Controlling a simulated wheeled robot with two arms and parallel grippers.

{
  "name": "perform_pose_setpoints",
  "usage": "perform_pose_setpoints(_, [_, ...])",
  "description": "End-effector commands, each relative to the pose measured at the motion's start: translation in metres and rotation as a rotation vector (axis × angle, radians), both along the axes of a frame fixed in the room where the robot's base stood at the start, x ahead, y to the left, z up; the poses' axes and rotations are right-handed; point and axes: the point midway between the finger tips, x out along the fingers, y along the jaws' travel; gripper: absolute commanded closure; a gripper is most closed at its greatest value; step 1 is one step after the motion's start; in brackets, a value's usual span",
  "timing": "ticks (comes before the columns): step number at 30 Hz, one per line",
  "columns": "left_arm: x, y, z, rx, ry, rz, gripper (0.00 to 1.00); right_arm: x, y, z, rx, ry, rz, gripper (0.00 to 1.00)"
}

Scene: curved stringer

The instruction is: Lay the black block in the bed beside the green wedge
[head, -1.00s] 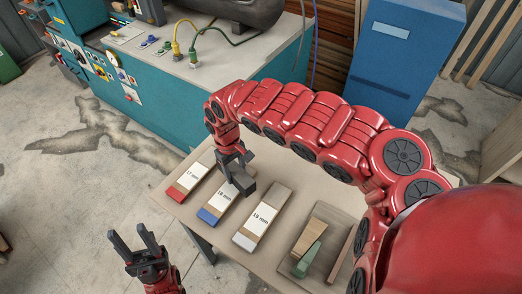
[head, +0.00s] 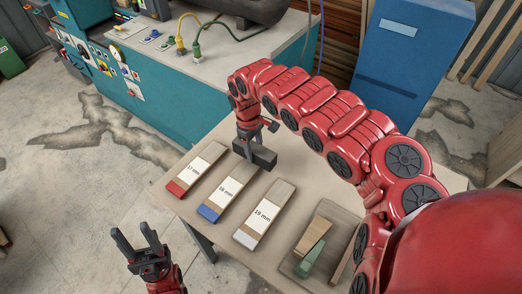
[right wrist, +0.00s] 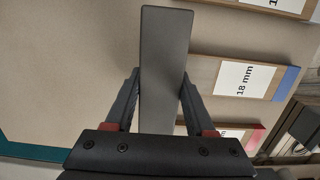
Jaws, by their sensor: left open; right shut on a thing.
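The black block (head: 258,157) is a dark bar held by my right gripper (head: 246,140) above the far part of the table. In the right wrist view the block (right wrist: 165,50) lies between both fingers of the gripper (right wrist: 160,92) and sticks out past them. The green wedge (head: 311,260) lies in the bed (head: 334,214), a shallow wooden tray at the table's right, beside a tan wooden wedge (head: 313,238). My right gripper is to the upper left of the bed, apart from it. My left gripper (head: 137,242) is open and empty, off the table's left edge.
Three labelled strips lie on the table (head: 232,146): 17 mm with a red end (head: 196,168), 18 mm with a blue end (head: 226,191), 19 mm with a white end (head: 264,214). A teal workbench (head: 160,90) and blue cabinet (head: 410,60) stand behind.

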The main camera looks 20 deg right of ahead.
Motion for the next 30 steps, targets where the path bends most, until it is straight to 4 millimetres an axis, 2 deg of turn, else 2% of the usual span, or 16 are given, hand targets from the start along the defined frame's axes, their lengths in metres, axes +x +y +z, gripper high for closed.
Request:
perform_pose_setpoints(6, [0.0, 0.0, 0.009, 0.0, 0.001, 0.0, 0.5, 0.026, -0.016, 0.001, 0.009, -0.006, 0.003, 1.0])
perform_pose_setpoints(10, [0.0, 0.0, 0.011, 0.0, 0.001, 0.0, 0.5, 0.032, -0.024, -0.001, 0.006, -0.002, 0.003, 1.0])
perform_pose_setpoints(16, [0.0, 0.0, 0.014, 0.0, 0.001, 0.0, 0.5, 0.036, -0.033, -0.004, -0.001, 0.001, 0.0, 1.0])
perform_pose_setpoints(20, [0.0, 0.0, 0.024, 0.0, 0.0, 0.0, 0.5, 0.035, -0.032, -0.02, 0.001, 0.004, 0.0, 1.0])
perform_pose_setpoints(24, [0.0, 0.0, 0.025, 0.0, 0.001, 0.0, 0.5, 0.036, -0.032, -0.035, 0.001, 0.001, -0.001, 1.0])
perform_pose_setpoints(30, [0.0, 0.0, 0.025, 0.0, 0.001, 0.0, 0.5, 0.036, -0.033, -0.039, -0.002, -0.001, -0.001, 1.0])
